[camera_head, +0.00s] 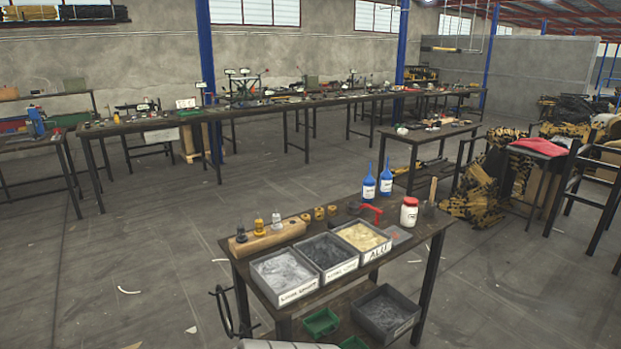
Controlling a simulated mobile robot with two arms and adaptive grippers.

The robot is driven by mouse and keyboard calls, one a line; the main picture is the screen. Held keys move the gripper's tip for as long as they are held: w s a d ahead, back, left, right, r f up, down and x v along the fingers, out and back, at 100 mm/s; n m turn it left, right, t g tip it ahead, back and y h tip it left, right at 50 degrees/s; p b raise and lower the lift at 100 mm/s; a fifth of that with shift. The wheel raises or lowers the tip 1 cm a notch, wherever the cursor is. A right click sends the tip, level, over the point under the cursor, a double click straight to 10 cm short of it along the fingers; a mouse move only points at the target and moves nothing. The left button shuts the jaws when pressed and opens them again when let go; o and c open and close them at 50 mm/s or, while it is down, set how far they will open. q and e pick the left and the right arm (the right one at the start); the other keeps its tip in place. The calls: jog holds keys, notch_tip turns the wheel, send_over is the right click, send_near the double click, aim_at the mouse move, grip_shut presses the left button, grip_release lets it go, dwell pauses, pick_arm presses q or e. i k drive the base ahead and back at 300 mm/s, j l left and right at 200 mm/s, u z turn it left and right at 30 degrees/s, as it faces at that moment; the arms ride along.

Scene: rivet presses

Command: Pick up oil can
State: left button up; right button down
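Two blue bottles with tall thin spouts and white labels stand upright near the far edge of the nearest workbench (412,262). The left blue bottle (369,187) and the right blue bottle (386,183) stand close together. They look like oil cans, but I cannot read the labels. Neither of my grippers shows in the head view.
The near bench holds a white red-lidded jar (409,211), a red-handled tool (371,211), several labelled trays, including one marked ALU (364,258), and a wooden block (267,237) with small bottles. Long cluttered benches stand behind. The left floor is mostly free.

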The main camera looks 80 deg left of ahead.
aim_at(386, 177)
jog(key=u, duration=2.15)
jog(key=z, duration=4.2)
jog(key=u, duration=4.1)
